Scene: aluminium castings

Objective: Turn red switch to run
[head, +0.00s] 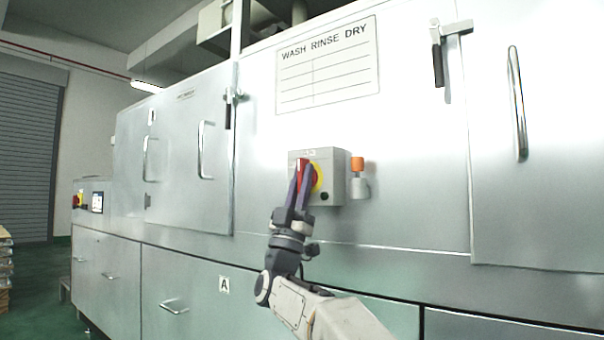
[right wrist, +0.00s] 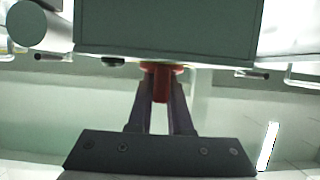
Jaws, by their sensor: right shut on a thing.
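The red switch (head: 302,172) sits on a yellow round plate (head: 317,178) on the front of a grey box (head: 337,179) fixed to the machine. My right gripper (head: 299,185) is at the switch, its two dark fingers on either side of the red handle. In the right wrist view the red handle (right wrist: 160,84) stands between the fingertips (right wrist: 160,92), and the gripper is shut on it. The handle looks close to upright in the head view. The marks above the switch are too small to read, and the fingers hide part of the plate. My left gripper is not in view.
An orange and grey fitting (head: 358,177) is close to the right of the box. A WASH RINSE DRY sign (head: 327,65) is above. Door handles (head: 517,103) stick out from the machine. A control panel (head: 97,202) is at the far left, with open floor before it.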

